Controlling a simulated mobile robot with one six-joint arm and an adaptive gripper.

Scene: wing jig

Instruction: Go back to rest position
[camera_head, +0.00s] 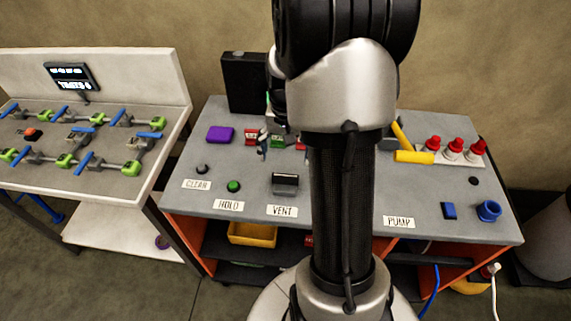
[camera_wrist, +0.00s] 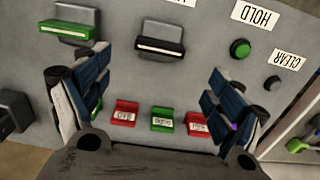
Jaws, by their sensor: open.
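My gripper is open and empty. In the wrist view its two blue-padded fingers (camera_wrist: 157,68) are spread wide above the grey panel. A red block (camera_wrist: 125,113), a green block (camera_wrist: 162,119) and another red block (camera_wrist: 196,123) with small labels show between the fingers, apart from them. In the head view my arm stands in front of the panel and hides its middle. Only a small dark part of the gripper shows left of the arm, near the red block (camera_head: 251,137).
A dark box (camera_head: 244,82) stands at the back.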

